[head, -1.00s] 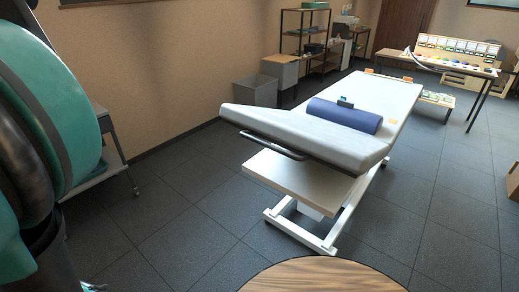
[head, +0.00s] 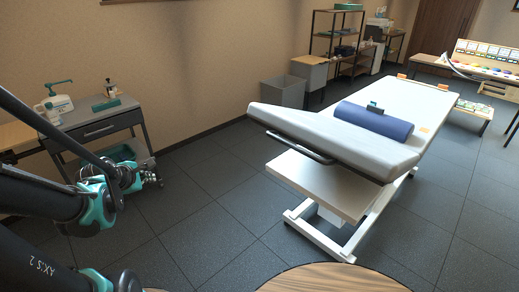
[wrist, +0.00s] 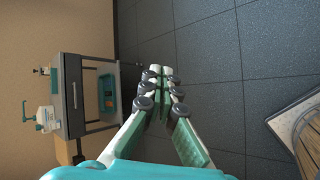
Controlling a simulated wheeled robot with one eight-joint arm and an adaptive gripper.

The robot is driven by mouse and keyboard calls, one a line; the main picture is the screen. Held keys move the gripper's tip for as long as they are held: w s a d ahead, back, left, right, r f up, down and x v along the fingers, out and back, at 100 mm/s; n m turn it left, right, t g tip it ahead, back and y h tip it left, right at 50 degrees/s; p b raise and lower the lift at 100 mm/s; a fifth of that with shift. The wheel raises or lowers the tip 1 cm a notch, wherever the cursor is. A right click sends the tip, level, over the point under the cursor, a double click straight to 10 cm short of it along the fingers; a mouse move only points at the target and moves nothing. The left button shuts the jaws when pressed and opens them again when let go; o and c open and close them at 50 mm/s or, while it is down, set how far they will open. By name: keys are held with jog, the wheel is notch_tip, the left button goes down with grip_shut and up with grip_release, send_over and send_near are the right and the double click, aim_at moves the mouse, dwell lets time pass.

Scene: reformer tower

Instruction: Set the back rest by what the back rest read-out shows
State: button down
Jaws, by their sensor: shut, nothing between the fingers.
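The treatment table's back rest (head: 320,136) is the pale padded section at the near end, in the head view. It looks slightly tilted from the flat top behind it. A dark bar (head: 298,149) runs under its near left edge. A small teal object (head: 374,107) rests on a blue bolster (head: 374,120) across the table; I cannot tell if it is a read-out, and no figures are legible. My gripper (wrist: 161,73) is shut and empty in the wrist view, over the floor. In the head view it is at the left, well apart from the back rest.
A grey trolley (head: 105,124) with bottles stands at the left wall. A grey bin (head: 283,92) and shelving (head: 334,47) are behind the table. A round wooden top (head: 335,280) is at the front. Dark tiled floor (head: 205,205) lies clear between trolley and table.

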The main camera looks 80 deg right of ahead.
jog(key=s+d+r+n+g+h, duration=0.1)
jog(key=s+d+r+n+g, duration=0.15)
jog(key=s, duration=0.95)
jog(key=s+d+r+n+g, duration=0.15)
jog(key=s+g, duration=0.25)
jog(key=s, duration=0.8)
jog(key=s+d+r+n+g+h, duration=0.1)
jog(key=s+d+r+n+g, duration=0.15)
jog(key=s, duration=0.95)
jog(key=s+d, duration=0.6)
jog(key=d, duration=0.3)
jog(key=shift+s+d+f+m, duration=0.3)
jog(key=shift+s+d+m, duration=0.05)
jog(key=shift+s+m, duration=0.1)
